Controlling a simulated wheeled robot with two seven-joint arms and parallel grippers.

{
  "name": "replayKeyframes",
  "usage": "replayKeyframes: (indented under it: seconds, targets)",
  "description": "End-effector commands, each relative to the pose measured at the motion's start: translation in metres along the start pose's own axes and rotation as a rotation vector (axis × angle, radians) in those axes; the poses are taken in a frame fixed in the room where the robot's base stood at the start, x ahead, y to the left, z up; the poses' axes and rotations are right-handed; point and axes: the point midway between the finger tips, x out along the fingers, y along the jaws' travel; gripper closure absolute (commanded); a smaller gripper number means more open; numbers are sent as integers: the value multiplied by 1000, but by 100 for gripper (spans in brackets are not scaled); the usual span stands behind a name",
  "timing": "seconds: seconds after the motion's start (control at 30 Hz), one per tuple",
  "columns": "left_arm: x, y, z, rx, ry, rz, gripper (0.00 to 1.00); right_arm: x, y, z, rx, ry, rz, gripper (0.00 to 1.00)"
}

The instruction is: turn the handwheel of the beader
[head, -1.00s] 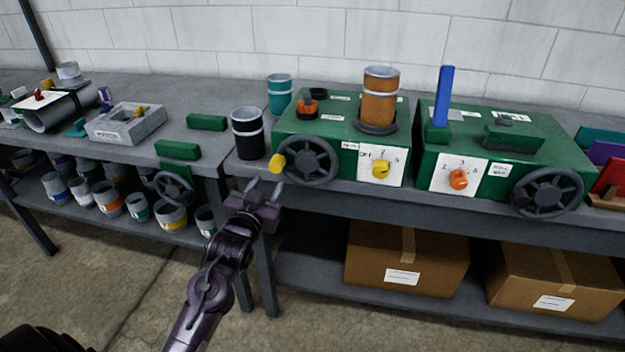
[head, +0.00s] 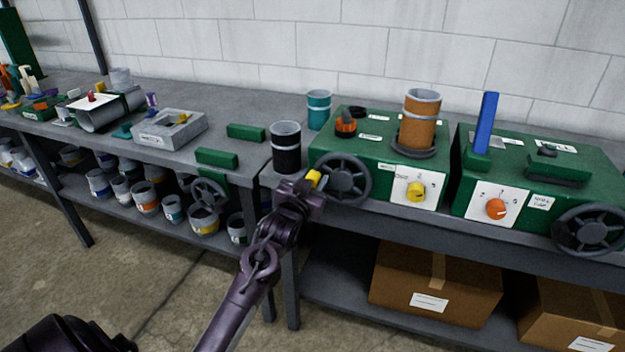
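Two green machines stand on the right bench; no label I can read says which is the beader. The left machine (head: 372,155) has a dark spoked handwheel (head: 345,180) on its front with a yellow grip (head: 314,178) at the wheel's left side. My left gripper (head: 309,187) is at this yellow grip, its fingers reaching up to it. The fingertips are too small and overlapped to tell whether they are closed on it. The right machine (head: 540,165) has another dark handwheel (head: 588,230). My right gripper is not in view.
A black can (head: 286,147) stands just behind my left gripper, and a teal can (head: 319,110) behind that. A yellow dial (head: 416,190) is right of the handwheel. Cardboard boxes (head: 435,285) sit on the lower shelf. Another wheel (head: 209,193) hangs at the left bench.

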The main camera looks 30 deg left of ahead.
Motion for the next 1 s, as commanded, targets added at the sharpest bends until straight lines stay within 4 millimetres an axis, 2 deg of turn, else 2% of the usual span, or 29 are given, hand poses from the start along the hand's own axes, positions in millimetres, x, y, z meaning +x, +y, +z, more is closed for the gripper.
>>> replayKeyframes:
  seconds: [0.03,0.27,0.67,1.0]
  targets:
    - [0,0,0,0,0,0,70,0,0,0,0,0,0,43]
    - [0,0,0,0,0,0,100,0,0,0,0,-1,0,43]
    - [0,-1,-4,44,-1,1,100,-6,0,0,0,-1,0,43]
    - [0,-2,-23,275,-1,2,100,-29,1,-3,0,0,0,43]
